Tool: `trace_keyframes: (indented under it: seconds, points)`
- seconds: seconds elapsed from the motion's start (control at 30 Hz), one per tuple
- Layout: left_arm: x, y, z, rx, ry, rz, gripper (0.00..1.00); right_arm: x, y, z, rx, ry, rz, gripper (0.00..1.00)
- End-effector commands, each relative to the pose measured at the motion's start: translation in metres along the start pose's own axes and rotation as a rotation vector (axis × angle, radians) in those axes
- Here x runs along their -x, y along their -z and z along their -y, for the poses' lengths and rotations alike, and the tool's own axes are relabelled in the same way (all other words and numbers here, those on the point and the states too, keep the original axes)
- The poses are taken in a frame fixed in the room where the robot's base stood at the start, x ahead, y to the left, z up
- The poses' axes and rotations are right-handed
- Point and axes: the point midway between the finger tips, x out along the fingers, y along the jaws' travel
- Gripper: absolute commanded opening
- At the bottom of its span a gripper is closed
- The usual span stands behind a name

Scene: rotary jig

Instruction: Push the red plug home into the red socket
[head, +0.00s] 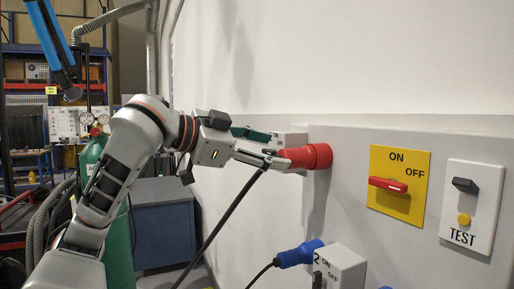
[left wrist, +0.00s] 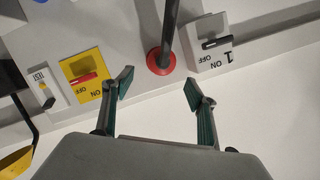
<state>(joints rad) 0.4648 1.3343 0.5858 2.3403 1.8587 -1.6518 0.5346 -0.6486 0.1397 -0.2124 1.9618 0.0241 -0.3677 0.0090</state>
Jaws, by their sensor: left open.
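The red plug (head: 292,157) is at the red socket (head: 321,156) on the grey wall panel, its black cable hanging down to the left. I cannot tell how deep it sits. In the left wrist view the red socket (left wrist: 160,62) shows as a round flange with the dark cable running up from it. My left gripper (head: 276,150) is open beside the plug, one finger behind it and one overlapping its rear in the head view. In the left wrist view the gripper (left wrist: 158,88) has its fingers wide apart with nothing between them. My right gripper is not in view.
Switch box 1 (left wrist: 210,45) is close beside the socket. A yellow plate with a red ON/OFF handle (head: 388,184) and a TEST plate (head: 470,205) are to the right. Below are a blue plug (head: 298,254) and switch box 2 (head: 340,270).

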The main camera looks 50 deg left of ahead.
Motion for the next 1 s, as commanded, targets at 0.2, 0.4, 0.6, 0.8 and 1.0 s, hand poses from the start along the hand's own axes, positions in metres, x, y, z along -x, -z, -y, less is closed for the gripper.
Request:
trace_keyframes:
  seconds: [0.2, 0.4, 0.6, 0.8, 1.0]
  points:
    - [0.023, 0.0, 0.0, 0.0, 0.0, 0.0, 0.58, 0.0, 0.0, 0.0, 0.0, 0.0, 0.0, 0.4]
    - [0.03, 0.0, 0.0, 0.001, 0.0, 0.0, 0.58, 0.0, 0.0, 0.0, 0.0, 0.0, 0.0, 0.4]
    - [0.03, 0.0, 0.0, 0.0, 0.0, 0.0, 0.58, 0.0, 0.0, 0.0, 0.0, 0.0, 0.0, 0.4]
    - [0.03, 0.0, 0.0, 0.0, 0.0, 0.0, 0.58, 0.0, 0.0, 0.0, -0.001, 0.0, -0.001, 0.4]
    - [0.03, 0.0, 0.0, 0.0, 0.0, 0.0, 0.58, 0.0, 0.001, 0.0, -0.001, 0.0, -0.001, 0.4]
